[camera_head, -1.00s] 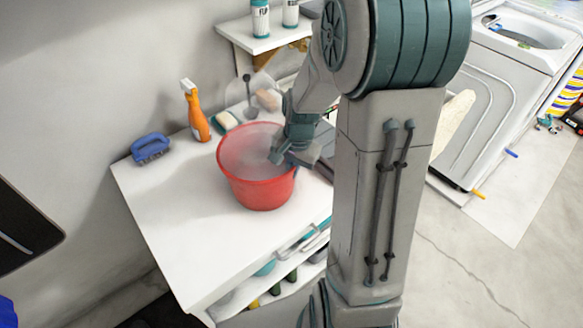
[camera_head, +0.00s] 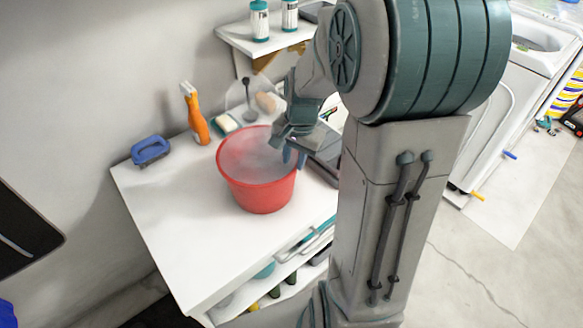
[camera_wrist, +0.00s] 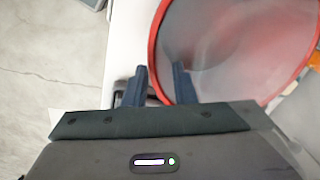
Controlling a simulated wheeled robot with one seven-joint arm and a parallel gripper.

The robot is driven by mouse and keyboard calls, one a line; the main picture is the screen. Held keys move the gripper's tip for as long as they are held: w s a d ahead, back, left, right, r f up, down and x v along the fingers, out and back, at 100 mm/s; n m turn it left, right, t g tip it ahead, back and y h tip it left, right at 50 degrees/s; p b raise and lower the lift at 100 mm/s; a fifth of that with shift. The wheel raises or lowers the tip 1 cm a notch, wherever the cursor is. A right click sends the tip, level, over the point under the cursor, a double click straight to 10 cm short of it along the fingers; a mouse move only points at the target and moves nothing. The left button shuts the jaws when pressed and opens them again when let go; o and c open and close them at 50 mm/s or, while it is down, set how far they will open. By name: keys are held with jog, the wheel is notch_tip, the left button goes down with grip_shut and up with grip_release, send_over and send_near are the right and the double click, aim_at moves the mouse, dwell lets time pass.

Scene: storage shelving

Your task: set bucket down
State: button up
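The red bucket (camera_head: 258,192) stands upright on the white table top (camera_head: 185,215), with a greyish inside. In the wrist view the bucket's red rim (camera_wrist: 152,45) curves between my two fingers. My gripper (camera_head: 294,158) is at the bucket's right rim in the head view. In the wrist view my gripper (camera_wrist: 160,70) has its fingers apart, one outside the rim and one over the inside, with gaps beside the rim. The fingertips' exact depth against the rim is hard to tell.
An orange spray bottle (camera_head: 196,115), a blue brush (camera_head: 151,151) and a sponge in a dish (camera_head: 227,124) stand behind the bucket. A dark flat object (camera_head: 326,150) lies right of it. A wall shelf (camera_head: 262,42) is above. The table's front left is clear.

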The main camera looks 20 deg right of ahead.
notch_tip(320, 180, up, 6)
jog(key=s+a+r+n+t, duration=0.1)
jog(key=s+a+n, duration=0.2)
jog(key=s, duration=0.4)
jog(key=s+a+r+n, duration=0.1)
jog(key=s+a+n, duration=0.2)
jog(key=s+n, duration=0.3)
jog(key=shift+s+r+n+t+h, duration=0.3)
jog(key=shift+s+t+h, duration=0.05)
jog(key=shift+t+h, duration=0.05)
dwell(0.4)
